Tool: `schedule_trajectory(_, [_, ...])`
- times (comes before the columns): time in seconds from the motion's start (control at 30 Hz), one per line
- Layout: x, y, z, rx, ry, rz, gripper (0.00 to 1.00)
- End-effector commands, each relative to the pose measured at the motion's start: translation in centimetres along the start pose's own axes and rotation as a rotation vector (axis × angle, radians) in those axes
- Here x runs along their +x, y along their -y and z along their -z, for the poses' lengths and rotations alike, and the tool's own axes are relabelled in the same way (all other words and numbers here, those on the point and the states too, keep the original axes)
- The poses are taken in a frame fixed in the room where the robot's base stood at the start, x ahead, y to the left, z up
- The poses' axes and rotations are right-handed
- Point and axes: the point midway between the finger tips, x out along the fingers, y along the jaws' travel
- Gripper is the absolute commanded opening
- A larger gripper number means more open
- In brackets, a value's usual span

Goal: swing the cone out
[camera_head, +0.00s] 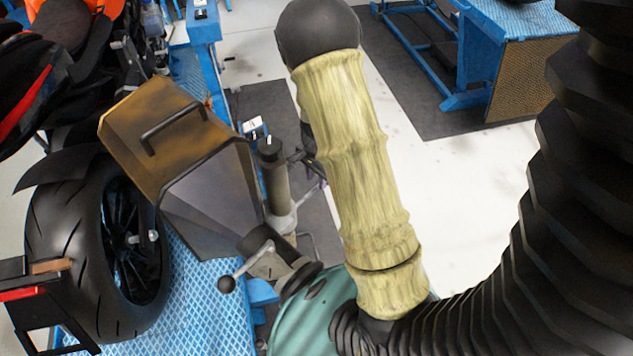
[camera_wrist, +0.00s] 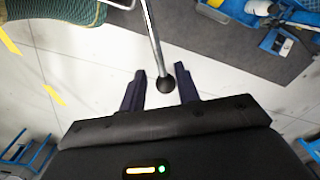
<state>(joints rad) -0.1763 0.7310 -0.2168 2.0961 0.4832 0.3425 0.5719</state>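A boxy, flared cone (camera_head: 185,150), brown on top with a grey face and a dark bar handle (camera_head: 174,128), stands beside the motorcycle's wheel in the head view. A lever with a black ball knob (camera_head: 227,284) sticks out below it. In the wrist view, a metal rod ends in a dark ball knob (camera_wrist: 167,83) between my gripper's (camera_wrist: 160,72) two dark fingers. The fingers are apart, with a clear gap left of the knob and little gap on the right. Contact is not clear. In the head view my arm hides most of the gripper.
A motorcycle wheel (camera_head: 100,260) rests on a blue textured platform (camera_head: 205,310) at left. A grey post (camera_head: 274,180) stands right of the cone. A blue bench (camera_head: 480,60) is at the back right. Pale floor (camera_head: 440,180) lies clear between.

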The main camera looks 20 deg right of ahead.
Motion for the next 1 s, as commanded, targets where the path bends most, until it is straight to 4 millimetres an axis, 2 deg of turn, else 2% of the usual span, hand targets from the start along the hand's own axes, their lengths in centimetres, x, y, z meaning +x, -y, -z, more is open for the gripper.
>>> schedule_trajectory(0.1, [1.8, 0.0, 0.0, 0.000, 0.001, -0.001, 0.32])
schedule_trajectory(0.2, [2.6, 0.0, 0.0, 0.000, 0.000, -0.001, 0.32])
schedule_trajectory(0.53, [2.9, 0.0, 0.0, 0.000, -0.001, 0.001, 0.32])
schedule_trajectory(0.7, [2.9, 0.0, 0.1, 0.002, -0.001, 0.001, 0.00])
schedule_trajectory(1.0, [2.9, -0.1, 0.2, 0.006, -0.001, 0.001, 0.00])
